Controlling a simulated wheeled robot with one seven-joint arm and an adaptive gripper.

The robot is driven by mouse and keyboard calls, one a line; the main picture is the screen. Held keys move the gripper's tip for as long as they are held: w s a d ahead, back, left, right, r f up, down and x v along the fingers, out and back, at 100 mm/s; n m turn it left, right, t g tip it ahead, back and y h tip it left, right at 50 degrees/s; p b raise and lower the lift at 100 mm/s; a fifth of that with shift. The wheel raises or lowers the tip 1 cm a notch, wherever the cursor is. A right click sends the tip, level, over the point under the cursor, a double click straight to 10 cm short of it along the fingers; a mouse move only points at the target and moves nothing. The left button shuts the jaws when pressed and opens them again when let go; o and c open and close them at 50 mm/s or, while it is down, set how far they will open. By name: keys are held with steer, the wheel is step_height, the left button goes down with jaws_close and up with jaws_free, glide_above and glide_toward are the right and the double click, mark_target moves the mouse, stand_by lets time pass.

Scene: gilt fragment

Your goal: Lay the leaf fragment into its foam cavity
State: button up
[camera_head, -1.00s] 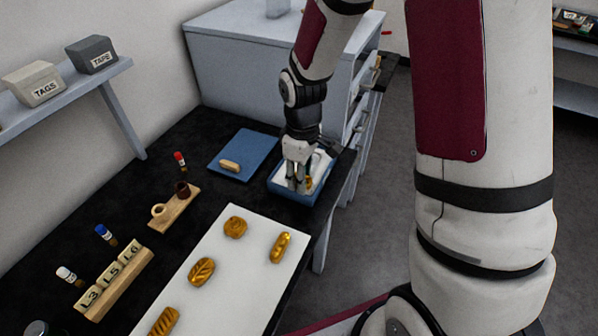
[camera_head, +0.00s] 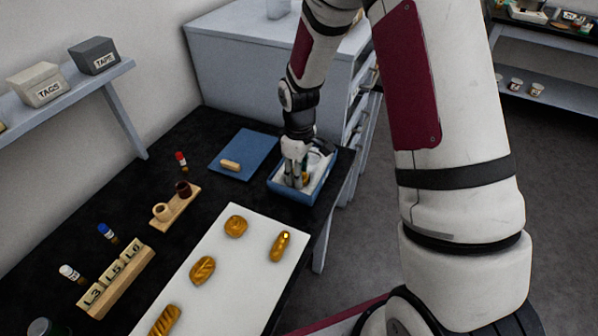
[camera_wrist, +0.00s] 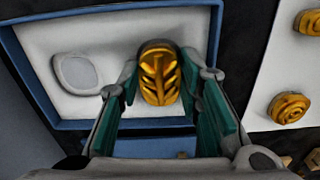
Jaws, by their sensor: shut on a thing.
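The gold leaf fragment (camera_wrist: 158,78), with raised veins, is between the two green-padded fingers of my gripper (camera_wrist: 160,92) in the wrist view. My gripper (camera_head: 294,184) is shut on it and points down into the blue tray (camera_head: 318,188) in the head view. White foam (camera_wrist: 108,35) lines the tray. A rounded, pale cavity (camera_wrist: 76,73) in the foam is empty, left of the fragment. The fragment is over the right part of the foam. I cannot tell whether it touches the foam or what lies under it. My fingers mostly hide it in the head view.
A white board (camera_head: 235,285) with several gold pieces lies in front of the tray. A blue mat (camera_head: 245,148) with a tan piece (camera_head: 230,165) lies to its left. A wooden holder (camera_head: 176,207) and labelled blocks (camera_head: 115,272) stand further left. A grey cabinet (camera_head: 260,75) rises behind.

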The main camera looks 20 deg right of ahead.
steer(key=shift+f, duration=0.2)
steer(key=shift+s+f, duration=0.25)
steer(key=shift+f, duration=0.2)
steer(key=o, duration=0.9)
steer(key=shift+f, duration=0.1)
steer(key=shift+w+f, duration=0.1)
steer(key=shift+w, duration=0.05)
steer(key=shift+r, duration=0.2)
